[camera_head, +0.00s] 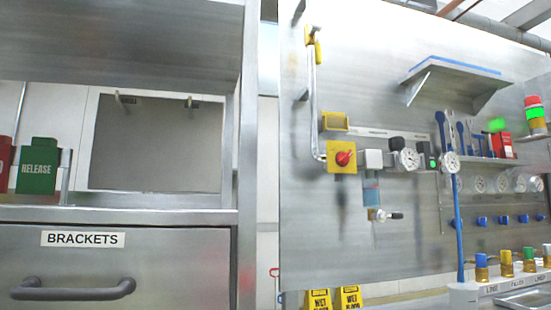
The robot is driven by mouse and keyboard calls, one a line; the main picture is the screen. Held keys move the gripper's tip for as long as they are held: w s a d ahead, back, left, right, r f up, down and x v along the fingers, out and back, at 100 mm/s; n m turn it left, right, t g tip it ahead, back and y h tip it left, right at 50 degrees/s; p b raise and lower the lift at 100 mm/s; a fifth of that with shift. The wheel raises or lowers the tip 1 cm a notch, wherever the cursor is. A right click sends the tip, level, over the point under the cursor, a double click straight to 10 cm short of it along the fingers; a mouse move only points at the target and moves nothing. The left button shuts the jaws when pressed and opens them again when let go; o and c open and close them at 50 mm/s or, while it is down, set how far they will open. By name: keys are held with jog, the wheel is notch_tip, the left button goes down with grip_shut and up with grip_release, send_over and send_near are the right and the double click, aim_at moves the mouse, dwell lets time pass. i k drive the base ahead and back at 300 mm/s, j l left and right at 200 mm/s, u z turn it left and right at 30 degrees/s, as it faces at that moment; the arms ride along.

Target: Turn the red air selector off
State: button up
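The red air selector (345,158) is a round red knob on a square yellow plate, fixed to the metal wall panel right of the picture's middle in the head view. It joins a vertical pipe on its left and a grey block with a gauge on its right. The knob's exact pointing direction is too small to tell. My gripper is not in view, and nothing touches the selector.
A metal cabinet with a drawer marked BRACKETS (82,240) and a green RELEASE box (38,167) stands at the left. A bracketed shelf (455,76) juts out at upper right. Yellow wet floor signs (333,298) stand below the panel. A blue-and-white post (458,230) rises at right.

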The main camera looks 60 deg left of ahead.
aim_at(343, 157)
jog(key=u, duration=1.8)
